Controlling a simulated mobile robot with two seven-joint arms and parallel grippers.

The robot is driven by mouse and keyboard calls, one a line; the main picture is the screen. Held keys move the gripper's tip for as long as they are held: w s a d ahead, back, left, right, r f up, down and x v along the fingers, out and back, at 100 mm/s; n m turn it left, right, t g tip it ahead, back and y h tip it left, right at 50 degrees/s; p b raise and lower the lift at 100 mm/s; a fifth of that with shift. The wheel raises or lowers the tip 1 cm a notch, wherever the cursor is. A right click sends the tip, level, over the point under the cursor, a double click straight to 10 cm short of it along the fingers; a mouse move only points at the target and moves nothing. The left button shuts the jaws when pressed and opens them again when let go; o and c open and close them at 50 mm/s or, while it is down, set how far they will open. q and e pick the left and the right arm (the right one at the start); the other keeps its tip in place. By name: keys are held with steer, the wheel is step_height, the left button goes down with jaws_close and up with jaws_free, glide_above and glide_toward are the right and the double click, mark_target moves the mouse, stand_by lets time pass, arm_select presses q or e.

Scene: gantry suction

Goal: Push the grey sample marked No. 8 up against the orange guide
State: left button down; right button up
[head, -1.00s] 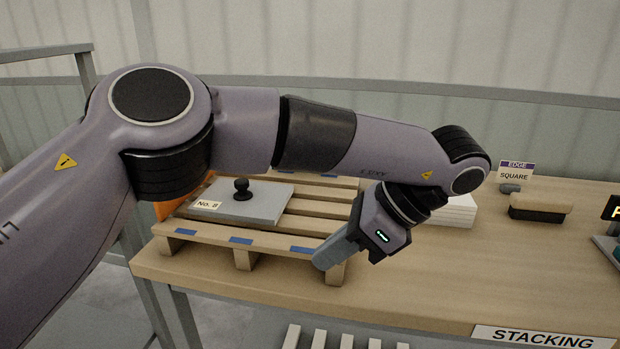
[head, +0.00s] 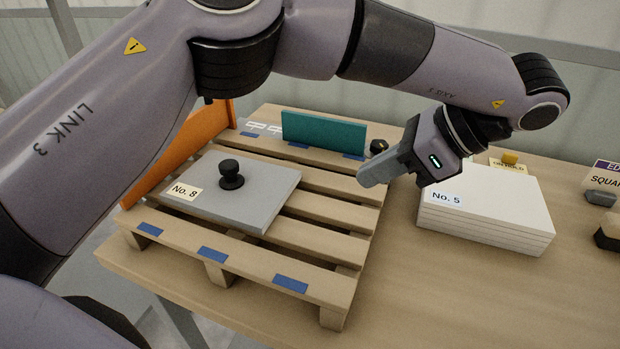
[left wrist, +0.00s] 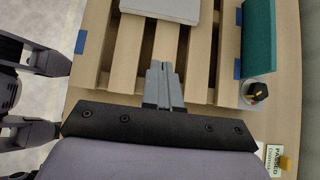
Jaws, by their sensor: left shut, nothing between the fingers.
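The grey sample marked No. 8 (head: 235,196) is a flat grey plate with a black knob on top. It lies on the wooden pallet (head: 318,250), and its edge also shows at the top of the left wrist view (left wrist: 160,8). The orange guide (head: 190,150) stands along the pallet's left side, partly hidden by my arm; a gap seems to lie between it and the plate. My left gripper (head: 366,178) is shut and empty, above the pallet's right side, to the right of the plate and apart from it.
A teal upright board (head: 322,134) stands along the pallet's back edge, with a small black knob (head: 378,146) beside it. A white stack marked No. 5 (head: 490,212) stands on the table right of the pallet. Bare slats lie between plate and gripper.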

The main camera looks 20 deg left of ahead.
arm_select(q)
glide_toward(286, 199)
steer(key=f, duration=0.4)
steer(key=shift+s+a+f, duration=0.1)
steer(key=shift+a+f, duration=0.1)
steer(key=shift+a, duration=0.05)
steer(key=shift+a+r+p, duration=0.25)
steer(key=shift+a+p, duration=0.05)
steer(key=shift+a, duration=0.85)
steer(key=shift+a+f, duration=0.1)
steer(key=shift+a, duration=0.6)
